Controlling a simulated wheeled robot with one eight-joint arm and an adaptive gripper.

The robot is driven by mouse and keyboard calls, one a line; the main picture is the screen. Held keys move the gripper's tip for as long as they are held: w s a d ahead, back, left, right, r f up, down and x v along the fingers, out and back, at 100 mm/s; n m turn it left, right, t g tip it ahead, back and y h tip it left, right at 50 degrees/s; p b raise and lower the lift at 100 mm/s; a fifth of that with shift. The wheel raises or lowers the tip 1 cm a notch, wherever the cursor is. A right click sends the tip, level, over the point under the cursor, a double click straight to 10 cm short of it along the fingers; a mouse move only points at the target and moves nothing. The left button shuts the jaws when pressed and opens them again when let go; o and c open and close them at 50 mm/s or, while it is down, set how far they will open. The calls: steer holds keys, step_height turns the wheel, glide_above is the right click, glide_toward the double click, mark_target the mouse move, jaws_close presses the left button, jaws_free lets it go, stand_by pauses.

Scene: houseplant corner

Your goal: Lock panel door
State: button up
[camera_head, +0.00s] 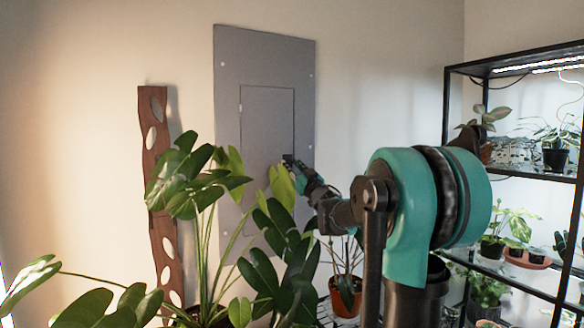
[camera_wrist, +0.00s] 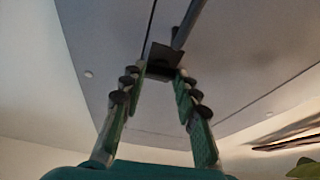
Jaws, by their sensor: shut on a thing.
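A grey wall panel (camera_head: 228,60) hangs on the wall, with a rectangular door (camera_head: 266,120) set in it; the door looks flush with the panel. My gripper (camera_head: 290,162) is at the door's lower right edge. In the wrist view my gripper (camera_wrist: 163,74) has its two fingers closed in on a small dark latch piece (camera_wrist: 163,54) on the panel face. A dark bar or gap runs up from this piece. The fingertips and the latch's exact turn are partly hidden. In the head view the latch is covered by my gripper.
A large leafy plant (camera_head: 190,185) stands in front of the panel's lower left. A wavy brown wooden board (camera_head: 156,190) leans at the wall. A potted plant (camera_head: 346,298) stands below my arm. A black shelf rack (camera_head: 510,177) with plants is at right.

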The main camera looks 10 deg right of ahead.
steer(key=n+g+y, duration=0.1)
steer(key=n, duration=0.2)
steer(key=n+g+y, duration=0.1)
steer(key=n+y, duration=0.1)
steer(key=n, duration=0.2)
steer(key=shift+w+d, duration=0.1)
steer(key=shift+d, duration=0.1)
steer(key=n+g, duration=0.1)
steer(key=n, duration=0.1)
steer(key=n+y, duration=0.1)
steer(key=n, duration=0.2)
steer(key=shift+r+g, duration=0.1)
steer(key=shift+g, duration=0.3)
steer(key=n+g, duration=0.1)
steer(key=n, duration=0.1)
steer(key=n+g, duration=0.1)
steer(key=n, duration=0.2)
steer(key=shift+d+r+y, duration=0.1)
steer(key=shift+r+y, duration=0.05)
steer(key=shift+y, duration=0.15)
steer(key=shift+r+n+g, duration=0.1)
steer(key=shift+n+g, duration=0.7)
steer(key=shift+n, duration=1.2)
steer(key=o, duration=1.2)
steer(key=shift+c, duration=0.2)
